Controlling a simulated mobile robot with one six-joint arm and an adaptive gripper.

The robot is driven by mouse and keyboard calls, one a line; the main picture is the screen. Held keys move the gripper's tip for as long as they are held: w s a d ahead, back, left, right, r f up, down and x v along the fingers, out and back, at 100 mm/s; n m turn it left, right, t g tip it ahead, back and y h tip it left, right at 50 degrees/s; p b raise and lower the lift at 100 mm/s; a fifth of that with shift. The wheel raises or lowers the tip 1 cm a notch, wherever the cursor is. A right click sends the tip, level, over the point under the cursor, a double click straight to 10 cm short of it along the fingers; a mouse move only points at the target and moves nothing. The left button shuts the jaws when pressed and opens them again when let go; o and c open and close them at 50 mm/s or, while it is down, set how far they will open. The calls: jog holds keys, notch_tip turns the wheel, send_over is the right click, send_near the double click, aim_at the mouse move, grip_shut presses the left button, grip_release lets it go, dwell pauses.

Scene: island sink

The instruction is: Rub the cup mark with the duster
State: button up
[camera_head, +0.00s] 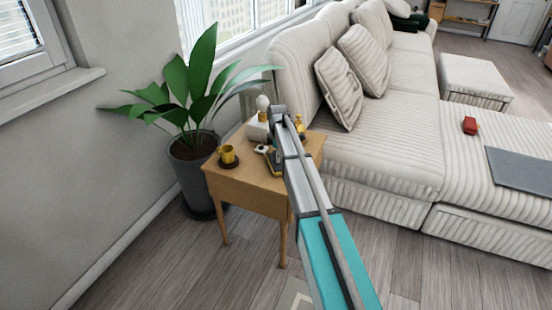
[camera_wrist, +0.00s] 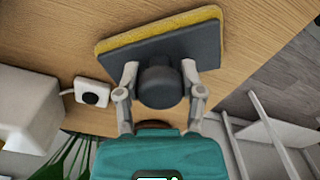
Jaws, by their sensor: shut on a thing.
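The duster (camera_wrist: 165,45) is a dark block with a yellow pad edge and a round dark knob. My gripper (camera_wrist: 159,70) is shut on the knob, with a finger on either side. The duster is at the wooden side table top (camera_wrist: 60,25); I cannot tell if its pad touches the wood. In the head view my arm hides most of the duster (camera_head: 274,163). The cup mark cannot be made out in either view. A yellow cup (camera_head: 227,153) stands on a dark coaster (camera_head: 229,164) at the table's left corner.
A small white-and-black item (camera_wrist: 91,92) lies near the duster, beside a white box (camera_wrist: 28,110). A small gold item (camera_head: 299,125) stands at the table's back right. A potted plant (camera_head: 192,165) is left of the table, a striped sofa (camera_head: 380,155) right.

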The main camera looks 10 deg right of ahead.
jog(key=shift+w+d, duration=0.25)
jog(key=shift+w, duration=0.2)
jog(key=shift+w+d, duration=1.05)
jog(key=shift+w, duration=0.25)
jog(key=shift+w, duration=0.1)
jog(key=shift+s+a, duration=0.55)
jog(key=shift+s, duration=0.2)
jog(key=shift+s+a, duration=0.5)
jog(key=shift+s, duration=0.2)
jog(key=shift+s+a, duration=0.5)
jog(key=shift+s, duration=0.2)
jog(key=shift+s+a, duration=0.5)
jog(key=shift+s, duration=0.2)
jog(key=shift+s+f, duration=0.1)
